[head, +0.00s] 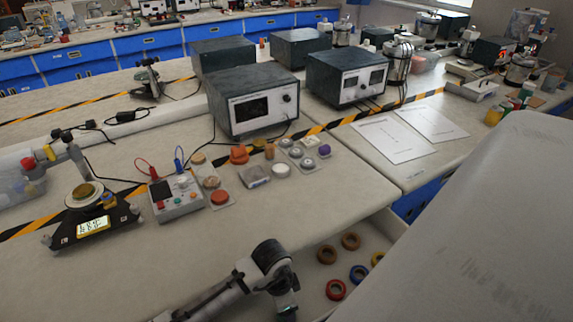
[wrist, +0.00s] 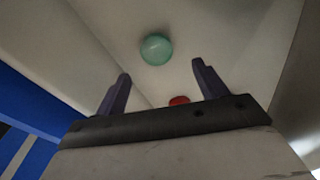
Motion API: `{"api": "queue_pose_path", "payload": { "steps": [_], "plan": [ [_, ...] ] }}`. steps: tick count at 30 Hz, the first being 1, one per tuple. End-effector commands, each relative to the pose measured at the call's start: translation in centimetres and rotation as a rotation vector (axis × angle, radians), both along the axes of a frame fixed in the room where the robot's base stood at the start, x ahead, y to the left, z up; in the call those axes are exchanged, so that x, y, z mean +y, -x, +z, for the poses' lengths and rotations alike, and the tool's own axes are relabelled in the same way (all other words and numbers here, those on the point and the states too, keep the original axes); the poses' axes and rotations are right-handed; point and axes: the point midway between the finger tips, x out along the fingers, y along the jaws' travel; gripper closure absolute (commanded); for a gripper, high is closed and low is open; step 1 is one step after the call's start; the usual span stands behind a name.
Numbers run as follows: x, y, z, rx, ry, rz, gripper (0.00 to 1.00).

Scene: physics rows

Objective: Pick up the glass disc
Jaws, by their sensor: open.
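A round, translucent green disc, which looks like the glass disc (wrist: 156,48), lies on a pale surface in the wrist view, beyond my fingertips. My gripper (wrist: 161,70) is open, with its two dark fingers spread and nothing between them. The disc appears slightly past the gap between the fingers and apart from them. In the head view my arm reaches to the bottom middle, beside the open drawer, and I cannot clearly pick out the disc there.
A red thing (wrist: 179,100) shows near the gripper base. Instruments (head: 250,105), a scale (head: 92,222) and small discs crowd the benchtop above.

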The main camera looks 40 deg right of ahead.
Motion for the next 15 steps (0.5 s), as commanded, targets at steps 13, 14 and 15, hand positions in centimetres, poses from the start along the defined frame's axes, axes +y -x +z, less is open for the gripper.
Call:
{"api": "queue_pose_path", "payload": {
  "steps": [13, 14, 15],
  "plan": [
    [0.3, 0.5, -4.7, 0.002, -0.002, 0.002, 0.29],
    [0.2, 0.5, -5.1, 0.001, -0.002, 0.001, 0.29],
    [0.2, 0.5, -5.5, 0.001, -0.001, 0.001, 0.29]
  ]
}}
